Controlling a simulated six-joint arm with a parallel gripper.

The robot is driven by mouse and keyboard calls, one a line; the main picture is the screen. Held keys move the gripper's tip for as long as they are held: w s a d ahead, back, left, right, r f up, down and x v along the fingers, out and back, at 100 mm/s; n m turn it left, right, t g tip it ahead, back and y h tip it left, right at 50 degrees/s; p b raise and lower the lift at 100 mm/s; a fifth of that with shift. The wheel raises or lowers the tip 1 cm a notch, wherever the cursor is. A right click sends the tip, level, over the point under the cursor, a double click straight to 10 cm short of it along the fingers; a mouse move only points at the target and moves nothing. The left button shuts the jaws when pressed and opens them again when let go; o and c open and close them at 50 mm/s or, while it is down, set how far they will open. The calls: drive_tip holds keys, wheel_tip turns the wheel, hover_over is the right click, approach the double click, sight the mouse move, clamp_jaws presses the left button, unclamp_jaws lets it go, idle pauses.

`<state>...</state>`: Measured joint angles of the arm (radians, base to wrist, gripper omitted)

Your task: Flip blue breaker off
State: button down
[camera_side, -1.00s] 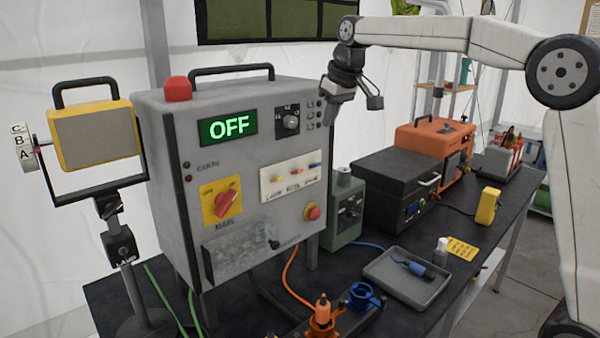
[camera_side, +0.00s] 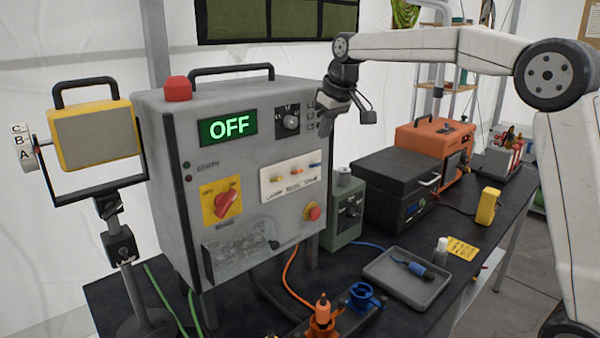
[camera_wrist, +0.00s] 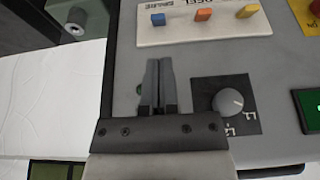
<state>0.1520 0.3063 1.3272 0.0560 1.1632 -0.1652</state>
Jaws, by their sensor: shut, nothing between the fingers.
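The blue breaker (camera_side: 314,165) is the rightmost of three small levers on the white breaker plate (camera_side: 282,188) of the grey control box. In the wrist view the picture is turned over, and the blue breaker (camera_wrist: 158,19) is at the left end of the plate. I cannot tell its lever position for sure. An orange breaker (camera_wrist: 203,14) and a yellow breaker (camera_wrist: 247,11) sit beside it. My gripper (camera_side: 325,130) is shut and empty, above the blue breaker in the side view. In the wrist view its fingertips (camera_wrist: 158,62) point toward the blue breaker, apart from it.
The grey box (camera_side: 165,150) shows a green OFF display (camera_side: 228,129). A rotary selector (camera_side: 291,121), a red main switch (camera_side: 227,204) and a red button (camera_side: 313,212) share its front. A green unit (camera_side: 345,210) stands close to the right.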

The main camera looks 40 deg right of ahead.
sight(319, 164)
drive_tip(key=shift+x, duration=3.15)
drive_tip(key=shift+s+f+t, duration=0.15)
drive_tip(key=shift+s+t, duration=0.05)
drive_tip(key=shift+t, duration=0.4)
drive_tip(key=shift+s+f+t, duration=0.15)
drive_tip(key=shift+s+t, duration=0.1)
drive_tip(key=shift+t, duration=0.35)
drive_tip(key=shift+s+f+t, duration=0.1)
drive_tip(key=shift+s+t, duration=0.05)
drive_tip(key=shift+t, duration=0.15)
drive_tip(key=shift+s+f, duration=0.35)
drive_tip(key=shift+f, duration=0.05)
drive_tip(key=shift+s+f+t, duration=0.15)
drive_tip(key=shift+f+t, duration=0.15)
drive_tip(key=shift+t, duration=0.5)
drive_tip(key=shift+w+r, duration=0.15)
drive_tip(key=shift+w, duration=0.15)
drive_tip(key=shift+w+r, duration=0.2)
drive_tip(key=shift+w, duration=0.2)
